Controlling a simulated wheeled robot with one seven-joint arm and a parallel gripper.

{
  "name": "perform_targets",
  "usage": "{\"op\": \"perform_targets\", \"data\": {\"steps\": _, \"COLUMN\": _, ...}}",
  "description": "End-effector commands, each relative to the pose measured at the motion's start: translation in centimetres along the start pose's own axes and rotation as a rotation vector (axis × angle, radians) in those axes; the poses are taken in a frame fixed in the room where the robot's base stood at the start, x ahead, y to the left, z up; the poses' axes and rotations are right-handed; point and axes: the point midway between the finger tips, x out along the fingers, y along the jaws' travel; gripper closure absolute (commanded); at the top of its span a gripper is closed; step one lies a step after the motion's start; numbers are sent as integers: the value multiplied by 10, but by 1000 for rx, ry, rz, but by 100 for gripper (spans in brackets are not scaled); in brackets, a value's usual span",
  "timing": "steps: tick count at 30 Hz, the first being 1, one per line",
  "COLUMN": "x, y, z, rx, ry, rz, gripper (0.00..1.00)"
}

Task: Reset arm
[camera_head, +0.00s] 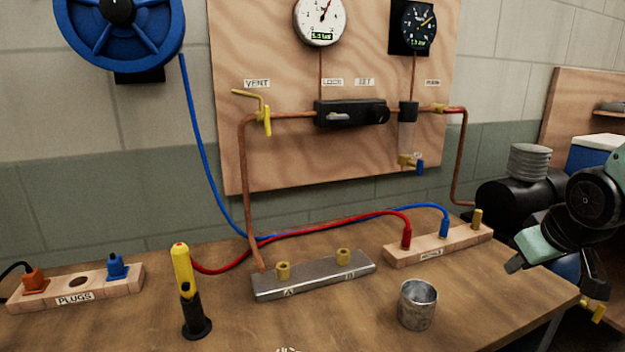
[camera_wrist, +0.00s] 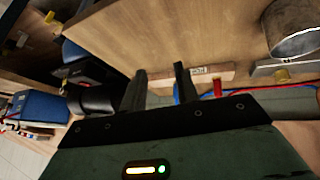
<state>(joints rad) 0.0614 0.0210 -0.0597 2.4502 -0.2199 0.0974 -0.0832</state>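My gripper (camera_head: 556,280) hangs off the right end of the table in the head view, apart from everything on the tabletop. In the wrist view its two dark fingers (camera_wrist: 161,84) stand apart with nothing between them. Part of my arm is cut off by the right edge of the head view. The wooden table (camera_head: 480,300) lies to the left of the gripper.
A metal cup (camera_head: 417,304) stands near the table's right front. Behind it is a wooden block (camera_head: 468,238) with red and blue plugs. A metal manifold (camera_head: 315,279), yellow tool (camera_head: 183,270) and plugs block (camera_head: 72,292) stand farther left. A black tank (camera_head: 505,205) is behind my arm.

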Motion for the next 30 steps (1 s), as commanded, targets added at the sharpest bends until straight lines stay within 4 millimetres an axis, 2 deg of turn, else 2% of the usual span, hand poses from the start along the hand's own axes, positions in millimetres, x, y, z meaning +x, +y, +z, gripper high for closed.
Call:
{"op": "perform_targets", "data": {"steps": 1, "x": -1, "y": -17, "z": 19, "rx": 36, "ry": -66, "rz": -30, "gripper": 69}}
{"op": "perform_targets", "data": {"steps": 3, "x": -4, "y": -37, "z": 46, "rx": 91, "ry": -161, "rz": -66, "gripper": 69}}
{"op": "perform_targets", "data": {"steps": 8, "x": -13, "y": -83, "z": 98, "rx": 174, "ry": -349, "rz": -136, "gripper": 69}}
{"op": "perform_targets", "data": {"steps": 9, "x": -7, "y": -102, "z": 101, "rx": 121, "ry": -346, "rz": -159, "gripper": 69}}
{"op": "perform_targets", "data": {"steps": 12, "x": -6, "y": -139, "z": 111, "rx": 23, "ry": -364, "rz": -205, "gripper": 69}}
{"op": "perform_targets", "data": {"steps": 18, "x": -12, "y": -197, "z": 136, "rx": -147, "ry": -398, "rz": -275, "gripper": 69}}
{"op": "perform_targets", "data": {"steps": 24, "x": -20, "y": -241, "z": 166, "rx": -296, "ry": -429, "rz": -324, "gripper": 69}}
{"op": "perform_targets", "data": {"steps": 30, "x": -28, "y": -272, "z": 196, "rx": -424, "ry": -454, "rz": -358, "gripper": 69}}
